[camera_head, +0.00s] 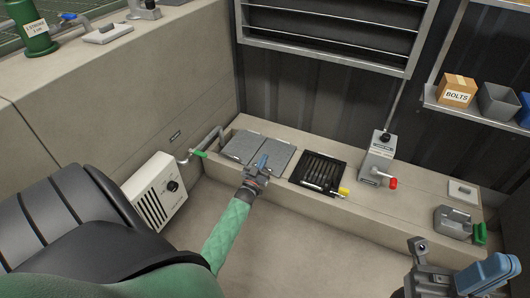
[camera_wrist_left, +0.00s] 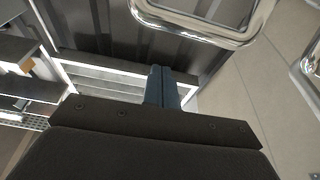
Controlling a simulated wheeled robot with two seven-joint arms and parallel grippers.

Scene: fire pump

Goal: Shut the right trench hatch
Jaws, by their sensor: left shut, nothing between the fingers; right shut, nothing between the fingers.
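Two grey hatch plates lie side by side in the ledge along the wall in the head view. The right hatch (camera_head: 276,158) looks flat; I cannot tell whether it is fully seated. The left hatch (camera_head: 242,146) also looks flat. My left gripper (camera_head: 262,163) is shut and empty, over the front edge near where the two plates meet. It hides part of the right hatch, and contact is unclear. Its blue fingers also show closed together in the left wrist view (camera_wrist_left: 162,88). My right gripper (camera_head: 490,272) is shut and empty at the lower right, away from the hatches.
A black grate (camera_head: 319,170) with a yellow-ended handle lies right of the hatches. A grey lever box (camera_head: 378,158) with a red knob stands beyond it. A white heater (camera_head: 155,192) stands left. A curved shiny metal bar (camera_wrist_left: 205,38) crosses the top of the left wrist view.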

